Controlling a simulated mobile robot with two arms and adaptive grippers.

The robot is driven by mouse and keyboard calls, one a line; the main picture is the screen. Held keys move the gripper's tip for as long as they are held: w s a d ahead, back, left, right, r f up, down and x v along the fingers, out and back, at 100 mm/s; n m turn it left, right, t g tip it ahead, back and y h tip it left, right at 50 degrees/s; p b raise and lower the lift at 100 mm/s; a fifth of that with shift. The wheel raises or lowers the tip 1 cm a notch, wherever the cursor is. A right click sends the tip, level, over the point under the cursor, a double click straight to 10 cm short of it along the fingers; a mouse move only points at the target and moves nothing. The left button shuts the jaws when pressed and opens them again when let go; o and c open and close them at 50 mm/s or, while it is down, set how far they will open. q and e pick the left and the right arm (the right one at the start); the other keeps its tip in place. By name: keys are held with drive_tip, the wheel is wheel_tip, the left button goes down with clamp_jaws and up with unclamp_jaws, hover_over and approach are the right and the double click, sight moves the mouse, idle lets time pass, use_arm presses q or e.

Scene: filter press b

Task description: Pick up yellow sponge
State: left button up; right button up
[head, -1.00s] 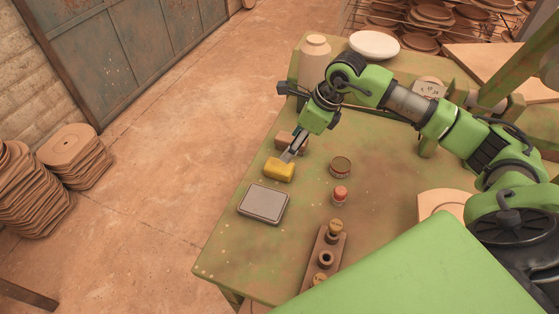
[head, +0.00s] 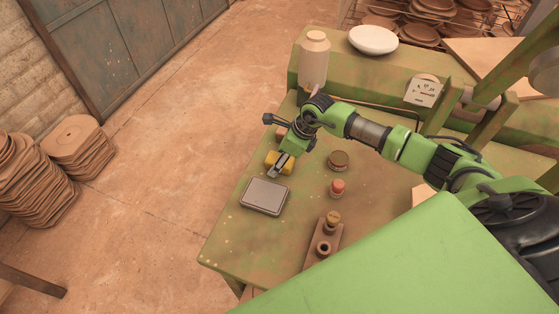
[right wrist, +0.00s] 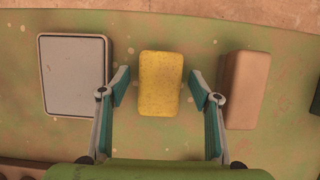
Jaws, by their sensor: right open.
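The yellow sponge (head: 287,160) lies on the green table near its left edge. In the right wrist view the sponge (right wrist: 160,83) lies flat, upright in the picture, between the two open fingers. My right gripper (head: 276,172) is above the sponge and hides part of it in the head view. In the right wrist view the right gripper (right wrist: 160,95) is open, with a gap between each fingertip and the sponge's sides. I cannot tell its exact height above the sponge. My left gripper is not in view.
A grey flat box (head: 264,196) lies beside the sponge, and a brown block (right wrist: 246,90) is on its other side. A dark round tin (head: 338,160), a red-topped jar (head: 337,187) and a wooden holder (head: 322,245) stand to the right. A beige bottle (head: 313,60) stands behind.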

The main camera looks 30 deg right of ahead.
sight(277, 159)
drive_tip(key=c, duration=1.1)
drive_tip(key=shift+r+b, duration=0.45)
drive_tip(key=shift+r, duration=0.05)
drive_tip(key=b+v, duration=0.1)
drive_tip(key=v, duration=0.1)
drive_tip(key=shift+r, duration=0.4)
drive_tip(key=shift+s+d+r+b, duration=0.6)
drive_tip(key=shift+s+r+b, duration=0.25)
drive_tip(key=shift+s+r, duration=1)
drive_tip(key=shift+s+d+r+b, duration=0.8)
drive_tip(key=shift+s+r, duration=0.5)
drive_tip(key=shift+s, duration=1.15)
drive_tip(key=shift+s+d+r+b, duration=0.45)
drive_tip(key=shift+s+r+b, duration=0.5)
drive_tip(key=shift+s+r, duration=0.95)
drive_tip(key=shift+s+f, duration=0.3)
drive_tip(key=shift+f, duration=0.05)
